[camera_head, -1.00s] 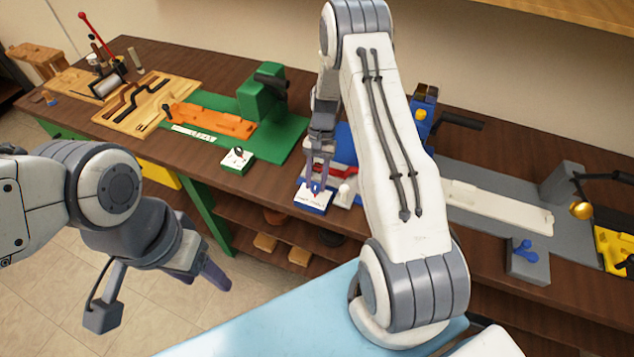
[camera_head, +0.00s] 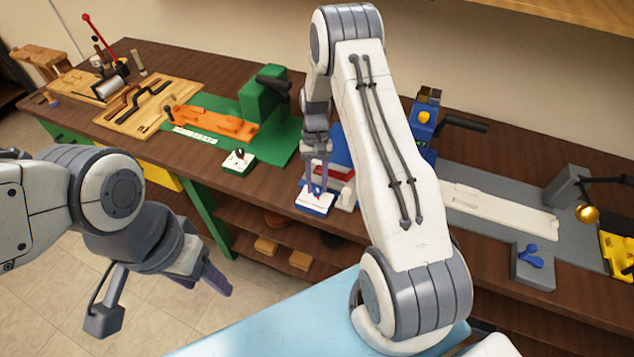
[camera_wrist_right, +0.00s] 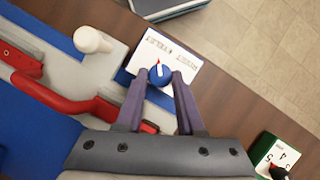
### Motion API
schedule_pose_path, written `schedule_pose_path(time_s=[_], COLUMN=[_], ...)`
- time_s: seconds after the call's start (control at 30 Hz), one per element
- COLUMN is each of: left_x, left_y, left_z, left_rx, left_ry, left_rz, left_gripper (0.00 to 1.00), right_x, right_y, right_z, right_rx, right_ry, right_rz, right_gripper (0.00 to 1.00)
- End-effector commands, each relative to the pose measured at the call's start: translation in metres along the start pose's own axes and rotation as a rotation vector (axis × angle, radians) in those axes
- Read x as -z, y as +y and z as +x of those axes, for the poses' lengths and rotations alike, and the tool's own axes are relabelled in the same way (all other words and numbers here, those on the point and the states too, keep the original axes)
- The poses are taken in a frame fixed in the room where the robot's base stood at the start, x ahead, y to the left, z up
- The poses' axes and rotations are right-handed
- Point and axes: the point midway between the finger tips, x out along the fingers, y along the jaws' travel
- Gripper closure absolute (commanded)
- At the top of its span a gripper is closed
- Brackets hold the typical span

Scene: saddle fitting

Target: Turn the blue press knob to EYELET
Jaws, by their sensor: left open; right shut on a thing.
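The blue press knob (camera_wrist_right: 160,74) has a white pointer line and a red mark beside it. In the head view the plate (camera_head: 314,205) lies at the bench's front edge, with the knob mostly hidden. My right gripper (camera_wrist_right: 160,80) is shut on the knob, one finger on each side. It reaches down from above in the head view (camera_head: 317,183). My left gripper (camera_head: 215,281) is open and empty, away from the bench at the lower left.
The blue press with a red lever (camera_wrist_right: 75,104) and a pale post (camera_wrist_right: 92,40) stands beside the plate. A green station with its own dial plate (camera_head: 238,162) is to the left. A grey station with a blue lever (camera_head: 531,255) is to the right.

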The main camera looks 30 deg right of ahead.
Motion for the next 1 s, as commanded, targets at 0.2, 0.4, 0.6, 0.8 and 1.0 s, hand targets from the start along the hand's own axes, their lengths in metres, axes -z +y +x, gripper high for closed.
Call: schedule_pose_path(time_s=[0.2,0.4,0.6,0.8,1.0], left_x=[0.0,0.0,0.0,-0.001,-0.001], left_y=[0.0,0.0,0.0,-0.001,-0.002], left_z=[0.0,0.0,0.003,0.016,0.025], left_rx=[0.0,0.0,0.0,0.0,0.0], left_ry=[0.0,0.0,0.0,0.0,0.0], left_rz=[0.0,0.0,0.0,0.001,0.001], left_gripper=[0.4,0.4,0.4,0.4,0.4], right_x=[0.0,0.0,0.001,0.003,0.002], right_y=[0.001,0.0,0.0,0.0,0.001], right_z=[-0.001,-0.001,-0.007,-0.04,-0.079], right_rx=[-0.001,0.0,0.001,0.002,0.001], right_ry=[0.0,0.0,0.001,0.007,0.005], right_rz=[-0.001,0.0,0.001,0.001,0.0], right_gripper=[0.33,0.33,0.33,0.33,0.33])
